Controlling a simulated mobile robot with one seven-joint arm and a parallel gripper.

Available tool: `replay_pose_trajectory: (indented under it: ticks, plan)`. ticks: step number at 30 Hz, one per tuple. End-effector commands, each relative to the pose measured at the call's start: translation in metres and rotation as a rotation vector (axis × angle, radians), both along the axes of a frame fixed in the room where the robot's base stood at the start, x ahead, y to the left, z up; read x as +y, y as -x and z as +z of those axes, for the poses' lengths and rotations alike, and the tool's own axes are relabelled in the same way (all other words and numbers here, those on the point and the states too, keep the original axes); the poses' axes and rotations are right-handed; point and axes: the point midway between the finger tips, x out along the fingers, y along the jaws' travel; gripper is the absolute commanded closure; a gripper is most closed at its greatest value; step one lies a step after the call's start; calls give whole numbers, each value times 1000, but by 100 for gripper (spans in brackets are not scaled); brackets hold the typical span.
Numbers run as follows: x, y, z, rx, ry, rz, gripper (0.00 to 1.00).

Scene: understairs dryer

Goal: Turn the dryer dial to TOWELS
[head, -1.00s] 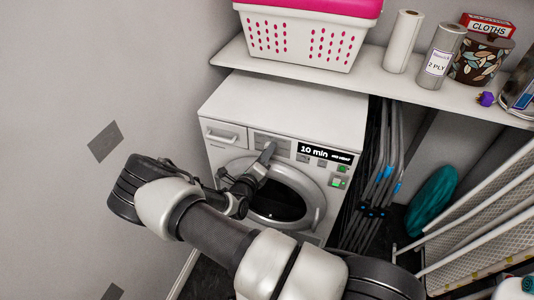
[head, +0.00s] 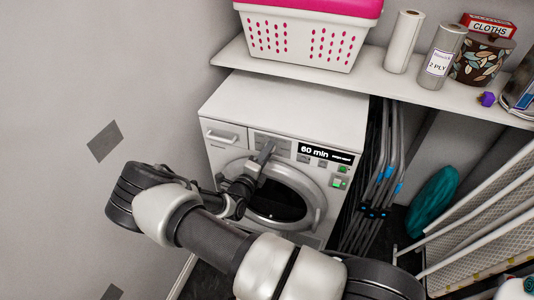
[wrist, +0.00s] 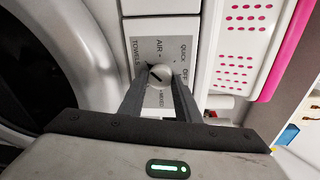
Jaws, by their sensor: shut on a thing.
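The white dryer (head: 285,105) stands under the shelf, its round door (head: 285,190) closed. Its display (head: 325,153) reads 60 min. In the wrist view, the dial (wrist: 158,75) is a pale round knob with a dark slanted mark, on a grey panel (wrist: 160,48). TOWELS is printed on the panel's left side, with AIR, QUICK and OFF across the upper and right parts; another label is partly covered by a finger. My gripper (wrist: 160,82) is shut on the dial, one finger on each side. In the head view, my gripper (head: 265,153) hides the dial.
A white shelf (head: 400,95) above the dryer holds a pink-and-white basket (head: 300,40), paper rolls (head: 402,42) and a patterned pot (head: 481,60). Folded racks (head: 375,190) stand close on the dryer's right. A grey wall (head: 100,60) is on the left.

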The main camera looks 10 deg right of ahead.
Motion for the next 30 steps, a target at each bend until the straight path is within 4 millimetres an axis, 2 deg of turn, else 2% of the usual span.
replay_pose_trajectory:
  ticks: [4, 5, 7, 8, 16, 20, 23, 30]
  plan:
    - [0, 0, -1, 2, 2, 1, 92]
    - [0, 0, -1, 2, 2, 1, 65]
    - [0, 0, -1, 2, 1, 1, 53]
    - [0, 0, 0, 2, 1, 1, 51]
    - [0, 0, 0, 1, 0, 1, 51]
    - [5, 7, 1, 1, -1, 1, 51]
    - [15, 19, 3, 0, 0, 4, 51]
    - [48, 66, 7, 2, -2, 4, 51]
